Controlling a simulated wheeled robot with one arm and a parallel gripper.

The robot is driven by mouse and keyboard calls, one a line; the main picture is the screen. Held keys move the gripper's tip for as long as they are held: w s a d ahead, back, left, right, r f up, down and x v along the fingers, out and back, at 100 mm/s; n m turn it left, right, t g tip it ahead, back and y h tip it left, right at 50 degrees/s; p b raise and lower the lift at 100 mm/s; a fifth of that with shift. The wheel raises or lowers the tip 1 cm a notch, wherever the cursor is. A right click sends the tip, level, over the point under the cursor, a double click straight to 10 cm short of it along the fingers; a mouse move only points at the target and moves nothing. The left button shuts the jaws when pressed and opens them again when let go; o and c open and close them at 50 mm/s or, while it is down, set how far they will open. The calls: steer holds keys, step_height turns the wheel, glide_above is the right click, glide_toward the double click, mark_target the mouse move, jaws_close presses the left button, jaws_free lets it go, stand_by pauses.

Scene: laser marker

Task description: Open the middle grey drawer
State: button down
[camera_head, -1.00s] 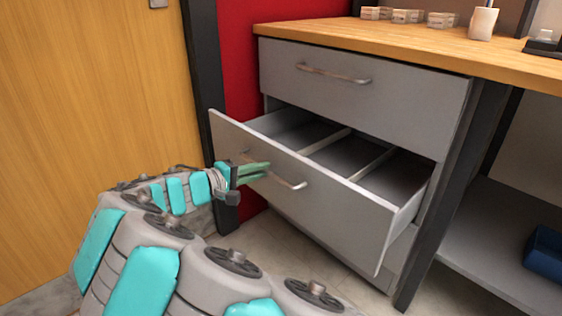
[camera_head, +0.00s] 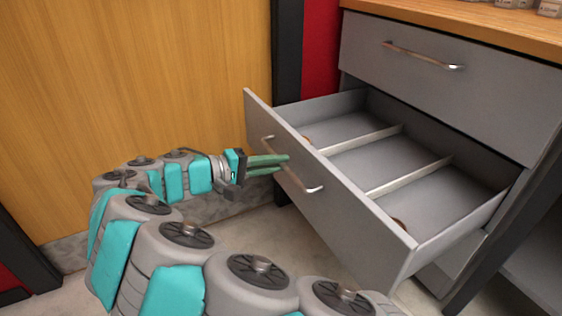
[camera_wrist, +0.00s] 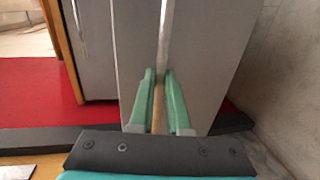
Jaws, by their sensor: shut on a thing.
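The middle grey drawer (camera_head: 343,215) stands pulled well out of the cabinet, its inside showing two light dividers. Its metal bar handle (camera_head: 312,187) runs along the front. My gripper (camera_head: 284,164) is at the handle from the front left, its green fingers at the bar. In the wrist view the gripper (camera_wrist: 160,100) has its two green fingers on either side of the handle bar (camera_wrist: 164,45), closed on it. The drawer front (camera_wrist: 205,60) fills the middle of that view. Small brownish items, partly hidden, lie inside the drawer.
The closed top drawer (camera_head: 440,95) with its own handle is above, under a wooden worktop (camera_head: 480,22). A wooden door or panel (camera_head: 130,80) stands to the left, with a dark post and red wall beside it. Bare floor (camera_head: 250,230) lies below the arm.

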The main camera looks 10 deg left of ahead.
steer(key=c, duration=0.9)
jaws_free()
steer(key=v, duration=0.7)
steer(key=shift+s+a+p, duration=0.25)
steer(key=shift+a+p, duration=0.1)
steer(key=shift+p, duration=0.05)
